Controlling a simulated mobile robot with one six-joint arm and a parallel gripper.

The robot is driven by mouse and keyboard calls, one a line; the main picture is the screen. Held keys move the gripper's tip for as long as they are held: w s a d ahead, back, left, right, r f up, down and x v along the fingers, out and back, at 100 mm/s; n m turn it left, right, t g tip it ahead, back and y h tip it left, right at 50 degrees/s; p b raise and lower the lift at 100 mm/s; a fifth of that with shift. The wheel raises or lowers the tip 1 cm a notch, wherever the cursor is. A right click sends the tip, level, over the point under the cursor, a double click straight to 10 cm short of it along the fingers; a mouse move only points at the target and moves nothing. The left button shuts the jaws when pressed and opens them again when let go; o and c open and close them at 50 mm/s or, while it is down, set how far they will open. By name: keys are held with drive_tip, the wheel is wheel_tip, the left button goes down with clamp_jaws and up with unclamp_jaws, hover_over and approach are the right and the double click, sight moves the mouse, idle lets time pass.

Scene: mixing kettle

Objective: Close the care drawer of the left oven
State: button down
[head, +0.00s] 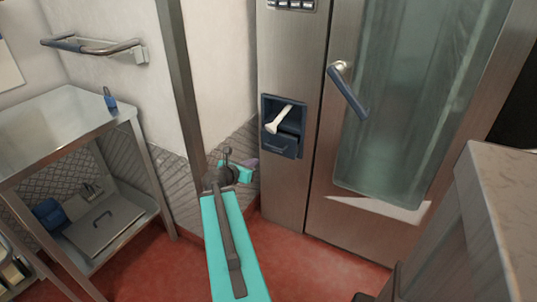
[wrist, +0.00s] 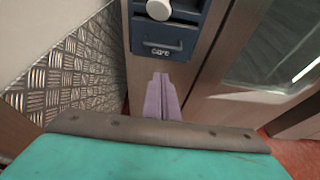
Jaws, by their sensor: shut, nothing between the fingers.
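The care drawer (head: 280,146) is a dark blue front with a small bar handle, set low in a blue recess in the left part of the steel oven (head: 345,225). In the wrist view the drawer (wrist: 160,40) sits at the top centre above a "care" label. I cannot tell how far it stands out. A white round-ended piece (head: 280,121) sticks out just above it. My gripper's lilac fingers (wrist: 162,97) are shut and empty, below the drawer in the wrist view and apart from it. In the head view my gripper (head: 248,168) is mostly hidden by my arm, left of the oven.
The oven's glass door (head: 410,100) with its blue handle (head: 347,92) is right of the drawer. A grey counter (head: 500,170) stands at the right. A steel table (head: 60,125) stands at the left. Patterned metal plating covers the lower wall. Red floor is open before the oven.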

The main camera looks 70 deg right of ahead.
drive_tip(key=shift+d+f+b, duration=0.1)
drive_tip(key=shift+d+b, duration=0.05)
drive_tip(key=shift+b, duration=0.15)
drive_tip(key=r+b+x, duration=0.2)
drive_tip(key=b+x, duration=0.3)
drive_tip(key=x, duration=0.8)
drive_tip(key=shift+d, duration=0.45)
idle(0.6)
